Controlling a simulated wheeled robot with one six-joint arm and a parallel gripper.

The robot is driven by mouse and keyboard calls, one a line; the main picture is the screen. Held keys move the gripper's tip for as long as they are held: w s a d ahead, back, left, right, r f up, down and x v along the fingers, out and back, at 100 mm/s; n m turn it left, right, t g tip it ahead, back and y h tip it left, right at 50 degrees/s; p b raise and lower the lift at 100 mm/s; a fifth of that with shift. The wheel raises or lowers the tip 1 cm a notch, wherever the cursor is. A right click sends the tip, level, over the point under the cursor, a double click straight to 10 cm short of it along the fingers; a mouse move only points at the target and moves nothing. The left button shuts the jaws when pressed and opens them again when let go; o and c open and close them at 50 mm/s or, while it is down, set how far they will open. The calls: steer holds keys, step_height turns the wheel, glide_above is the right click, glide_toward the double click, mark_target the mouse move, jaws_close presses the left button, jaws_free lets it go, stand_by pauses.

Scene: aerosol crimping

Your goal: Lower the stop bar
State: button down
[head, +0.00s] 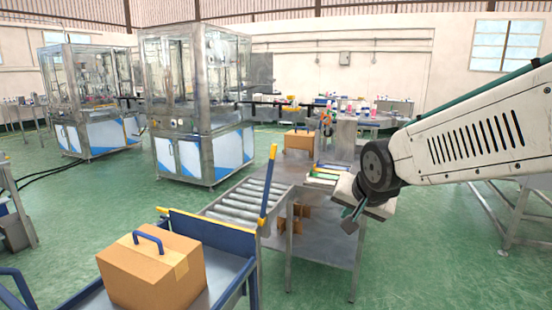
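The stop bar (268,188) is a slim blue bar with yellow ends. It stands nearly upright, leaning slightly right, at the near right corner of the roller conveyor (249,199). My gripper (347,225) is at the end of my arm, which comes in from the right. It is to the right of the bar with a clear gap in the picture, and points down and left. Its fingers show small and nearly side-on, so I cannot tell whether they are apart. I see nothing held in it.
A cardboard box (150,271) with a blue handle sits on a blue-sided cart (228,255) at the conveyor's near end. A steel table (325,240) stands beside the conveyor, with another box (299,140) beyond. Glass-walled machines (200,100) stand at the back left. Green floor is open on the left.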

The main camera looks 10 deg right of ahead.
steer(key=w+a+m+t+y, duration=0.1)
steer(key=w+a+m+t, duration=0.2)
steer(key=w, duration=1.5)
steer(key=w+a+m+t+y, duration=0.2)
steer(key=w+m+t, duration=0.5)
steer(key=w, duration=1.2)
steer(key=shift+w+a+r+m+t+y, duration=0.3)
steer(key=shift+a+r+m+t, duration=0.15)
steer(key=shift+t, duration=0.25)
steer(key=shift+a, duration=0.1)
